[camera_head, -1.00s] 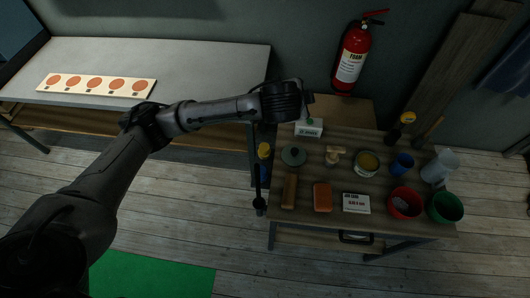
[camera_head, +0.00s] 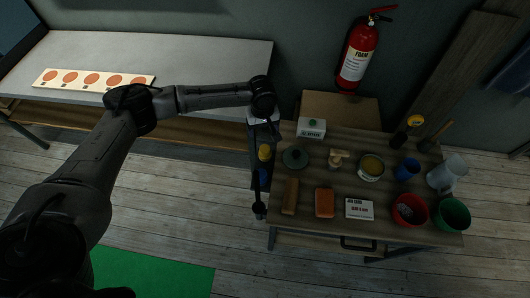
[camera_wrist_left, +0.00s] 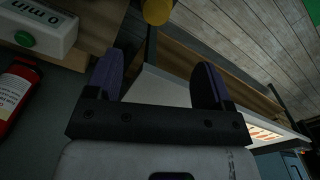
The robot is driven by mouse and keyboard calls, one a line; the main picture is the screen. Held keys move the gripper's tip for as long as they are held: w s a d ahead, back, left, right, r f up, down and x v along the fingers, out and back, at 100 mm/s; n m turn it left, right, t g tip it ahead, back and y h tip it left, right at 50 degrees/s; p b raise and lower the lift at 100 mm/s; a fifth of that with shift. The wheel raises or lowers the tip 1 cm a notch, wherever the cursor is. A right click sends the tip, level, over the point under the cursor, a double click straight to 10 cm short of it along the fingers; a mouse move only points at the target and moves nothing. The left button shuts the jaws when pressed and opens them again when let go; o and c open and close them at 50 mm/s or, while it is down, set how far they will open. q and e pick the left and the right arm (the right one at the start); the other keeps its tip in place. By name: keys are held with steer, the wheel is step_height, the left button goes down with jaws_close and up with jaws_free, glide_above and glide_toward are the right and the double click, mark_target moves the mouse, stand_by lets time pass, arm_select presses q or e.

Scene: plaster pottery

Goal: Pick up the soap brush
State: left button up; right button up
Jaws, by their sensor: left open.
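I cannot tell for sure which thing is the soap brush. A small pale wooden piece (camera_head: 338,158) stands mid-table, and a long brown wooden block (camera_head: 290,195) lies at the table's left. A wooden-handled tool (camera_head: 436,133) leans at the back right. My left gripper (camera_head: 264,128) is off the table's left end, beside the white box, pointing down. In the wrist view its two dark fingers (camera_wrist_left: 156,72) are spread with nothing between them. A yellow round thing (camera_wrist_left: 157,10) shows beyond them. My right gripper is not in view.
The wooden table (camera_head: 325,235) also holds a white box (camera_head: 312,128), a dark green round item (camera_head: 295,158), a tin (camera_head: 370,168), a blue cup (camera_head: 406,169), a red bucket (camera_head: 410,210) and a green bucket (camera_head: 452,214). A fire extinguisher (camera_head: 356,55) hangs behind.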

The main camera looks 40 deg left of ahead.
mark_target(265, 149)
arm_select(q)
step_height(265, 149, down, 8)
steer(key=shift+f+b, duration=0.2)
steer(key=shift+b, duration=0.2)
steer(key=f, duration=0.4)
steer(key=shift+w+d+f, duration=0.1)
steer(key=shift+w+d, duration=0.05)
steer(key=shift+d, duration=0.25)
steer(key=shift+f+b, duration=0.3)
steer(key=shift+f, duration=0.25)
steer(key=c, duration=1.1)
